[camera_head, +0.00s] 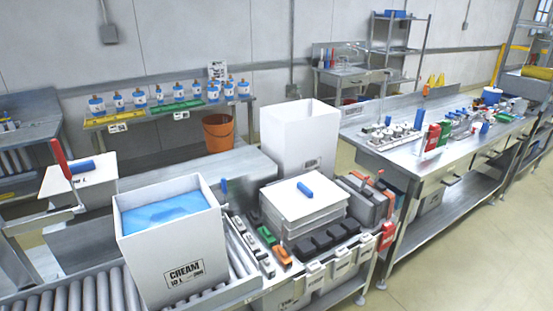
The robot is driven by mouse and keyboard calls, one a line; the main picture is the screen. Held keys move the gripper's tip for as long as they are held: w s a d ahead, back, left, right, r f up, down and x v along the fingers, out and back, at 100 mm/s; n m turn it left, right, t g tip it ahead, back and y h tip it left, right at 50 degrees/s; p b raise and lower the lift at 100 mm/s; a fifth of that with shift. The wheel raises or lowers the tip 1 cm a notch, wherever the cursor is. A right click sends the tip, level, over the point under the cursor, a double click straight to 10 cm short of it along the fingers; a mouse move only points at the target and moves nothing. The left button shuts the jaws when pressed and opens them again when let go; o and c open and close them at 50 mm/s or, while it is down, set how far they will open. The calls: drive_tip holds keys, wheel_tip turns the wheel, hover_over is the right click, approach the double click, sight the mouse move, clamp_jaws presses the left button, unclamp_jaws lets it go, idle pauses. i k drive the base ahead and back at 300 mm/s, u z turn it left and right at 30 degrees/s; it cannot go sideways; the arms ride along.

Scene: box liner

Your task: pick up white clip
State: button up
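I cannot make out a white clip for certain. Several small white pieces that may be clips or holders hang along the front edge of the middle bench; one white piece (315,271) is at the left, another white piece (343,259) in the middle and a third white piece (367,246) at the right. Small dark, green (267,236) and orange (281,255) pieces lie in a row just left of them. My gripper is not in view.
A white CREAM box (170,262) with a blue liner stands on the roller conveyor (90,292). A stack of white sheets (303,207) with a blue piece on top is behind the black blocks. A taller white box (300,138) stands behind. Floor at the right is clear.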

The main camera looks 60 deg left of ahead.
sight(250, 241)
drive_tip(key=i, duration=1.4)
drive_tip(key=u, duration=2.9)
